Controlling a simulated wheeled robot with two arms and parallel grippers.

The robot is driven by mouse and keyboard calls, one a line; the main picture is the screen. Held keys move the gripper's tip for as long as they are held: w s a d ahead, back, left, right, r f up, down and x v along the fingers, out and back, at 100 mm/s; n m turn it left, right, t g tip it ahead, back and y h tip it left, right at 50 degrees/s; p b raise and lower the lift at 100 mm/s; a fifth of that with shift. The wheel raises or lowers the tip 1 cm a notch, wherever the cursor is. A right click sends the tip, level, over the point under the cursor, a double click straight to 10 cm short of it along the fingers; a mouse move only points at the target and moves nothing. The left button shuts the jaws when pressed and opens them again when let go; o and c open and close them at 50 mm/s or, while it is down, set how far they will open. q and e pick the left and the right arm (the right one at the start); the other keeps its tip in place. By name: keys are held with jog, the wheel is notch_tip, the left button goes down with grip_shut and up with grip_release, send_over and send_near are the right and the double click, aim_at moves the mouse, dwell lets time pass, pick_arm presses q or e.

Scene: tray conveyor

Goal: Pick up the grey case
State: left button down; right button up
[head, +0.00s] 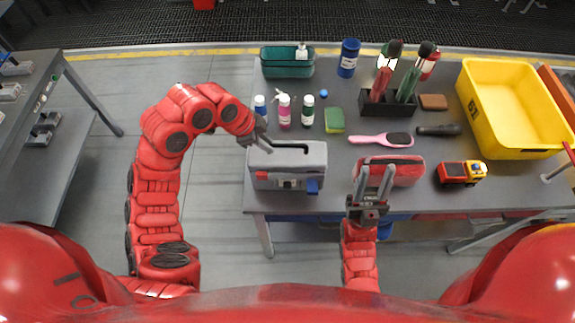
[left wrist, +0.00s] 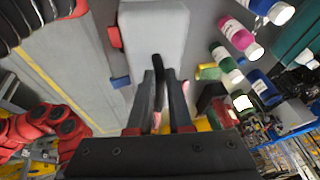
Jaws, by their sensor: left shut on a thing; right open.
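The grey case (head: 288,165) stands at the left front edge of the table, with a dark handle on top and red and blue parts on its front side. In the left wrist view the case's pale grey top (left wrist: 154,30) fills the upper middle. My left gripper (head: 262,146) is at the left end of its top; in the left wrist view its fingers (left wrist: 160,88) are shut on the dark handle. I cannot tell whether the case is clear of the table. My right gripper (head: 376,182) is open and empty, in front of a red case (head: 405,170).
Blue, pink and green bottles (head: 284,112) stand close behind the grey case. A pink hairbrush (head: 382,139), a green sponge (head: 334,120), a black holder (head: 388,108) and a toy truck (head: 461,173) lie to the right. A yellow crate (head: 480,140) fills the right end.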

pick_arm(q)
jog(key=shift+r, duration=0.1)
notch_tip(320, 180, up, 10)
jog(key=shift+b, duration=0.3)
dwell(0.3)
jog(key=shift+s, duration=0.1)
jog(key=shift+s+p, duration=0.45)
